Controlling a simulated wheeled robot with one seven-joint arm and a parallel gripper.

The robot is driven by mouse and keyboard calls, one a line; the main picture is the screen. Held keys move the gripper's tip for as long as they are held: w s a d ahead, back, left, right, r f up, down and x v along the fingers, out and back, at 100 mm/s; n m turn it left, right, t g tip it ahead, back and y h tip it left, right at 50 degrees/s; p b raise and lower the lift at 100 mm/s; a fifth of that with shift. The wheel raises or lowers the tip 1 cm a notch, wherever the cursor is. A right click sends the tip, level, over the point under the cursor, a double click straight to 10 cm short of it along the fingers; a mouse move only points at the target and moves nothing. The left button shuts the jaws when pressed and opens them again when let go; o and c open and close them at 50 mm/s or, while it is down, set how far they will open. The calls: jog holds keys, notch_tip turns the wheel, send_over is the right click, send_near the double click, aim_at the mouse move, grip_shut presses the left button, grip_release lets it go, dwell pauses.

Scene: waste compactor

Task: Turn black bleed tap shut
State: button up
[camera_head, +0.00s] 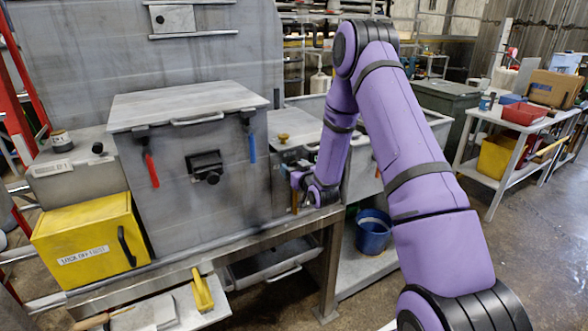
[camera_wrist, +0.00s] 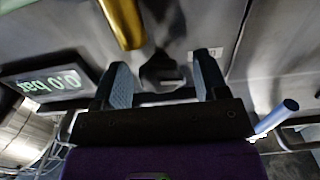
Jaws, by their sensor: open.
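In the wrist view, a black tap-like part (camera_wrist: 162,74) sits on the grey metal face between my two fingertips; it looks like the bleed tap. My gripper (camera_wrist: 160,63) is open, one finger on each side of it, with a gap visible at both sides. I cannot tell how deep the fingers reach or which way the tap is turned. In the head view my gripper (camera_head: 299,190) is at the small grey unit right of the compactor box, and the tap is hidden there.
A brass cylinder (camera_wrist: 122,22) juts close above the left finger. A display (camera_wrist: 48,83) reads 0.0 bar, and a blue handle (camera_wrist: 277,116) is at right. The compactor box (camera_head: 185,175), yellow box (camera_head: 92,240) and blue bucket (camera_head: 373,232) are nearby.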

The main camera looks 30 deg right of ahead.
jog(key=c, duration=0.9)
jog(key=shift+a+m, duration=0.1)
jog(key=shift+m, duration=8.2)
jog(key=shift+o, duration=0.2)
